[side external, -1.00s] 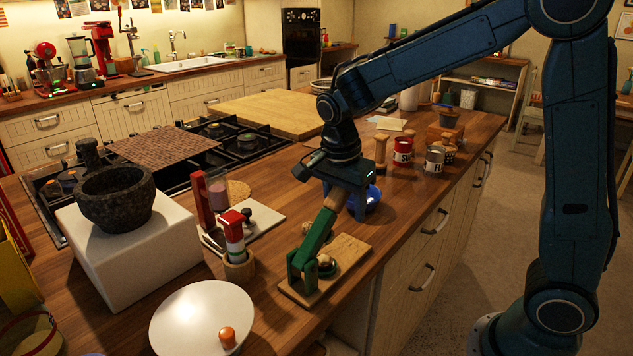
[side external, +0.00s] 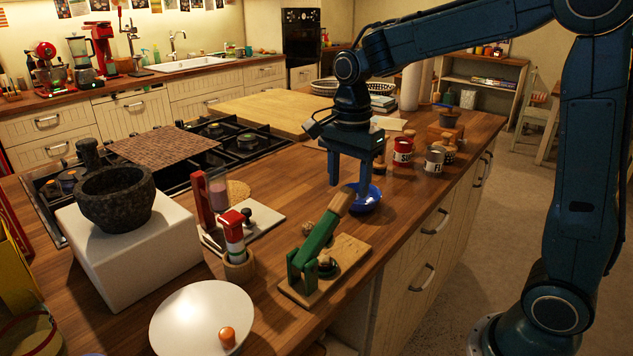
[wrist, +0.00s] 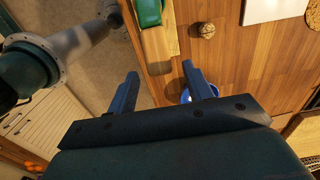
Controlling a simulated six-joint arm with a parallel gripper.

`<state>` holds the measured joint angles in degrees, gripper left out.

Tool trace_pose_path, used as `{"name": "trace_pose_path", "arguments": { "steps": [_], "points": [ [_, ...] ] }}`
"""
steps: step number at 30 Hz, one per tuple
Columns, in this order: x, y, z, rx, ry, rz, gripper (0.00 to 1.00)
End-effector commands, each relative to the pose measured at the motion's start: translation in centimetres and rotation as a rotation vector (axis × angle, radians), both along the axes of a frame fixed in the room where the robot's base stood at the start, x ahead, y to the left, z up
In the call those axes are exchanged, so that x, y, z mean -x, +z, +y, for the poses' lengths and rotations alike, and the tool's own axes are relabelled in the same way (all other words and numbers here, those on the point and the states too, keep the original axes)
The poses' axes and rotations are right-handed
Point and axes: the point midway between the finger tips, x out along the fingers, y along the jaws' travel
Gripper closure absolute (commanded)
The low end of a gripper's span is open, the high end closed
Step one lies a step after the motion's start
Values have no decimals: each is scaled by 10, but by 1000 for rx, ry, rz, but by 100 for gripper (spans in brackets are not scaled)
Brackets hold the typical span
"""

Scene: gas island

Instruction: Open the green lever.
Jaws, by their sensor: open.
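The green lever (side external: 317,238) is mounted on a wooden board (side external: 342,262) near the counter's right edge. It slants up to the right and ends in a light wooden handle (side external: 342,200). Part of the green lever (wrist: 150,12) shows at the top of the wrist view. My gripper (side external: 350,188) is open and empty, fingers down, behind and above the handle and apart from it. In the wrist view my gripper's fingers (wrist: 160,80) are spread wide with nothing between them.
A blue bowl (side external: 366,198) stands just behind the lever, close to my fingers. A red-topped pepper-mill-like object (side external: 234,240) is left of the board.

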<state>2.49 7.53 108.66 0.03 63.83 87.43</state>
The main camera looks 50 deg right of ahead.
Motion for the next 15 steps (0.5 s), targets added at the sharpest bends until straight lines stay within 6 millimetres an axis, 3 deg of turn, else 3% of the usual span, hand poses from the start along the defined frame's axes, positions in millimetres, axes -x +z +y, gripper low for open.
{"name": "trace_pose_path", "arguments": {
  "steps": [15],
  "points": [
    [0,65,0,0,-1,-3,49]
  ]
}}
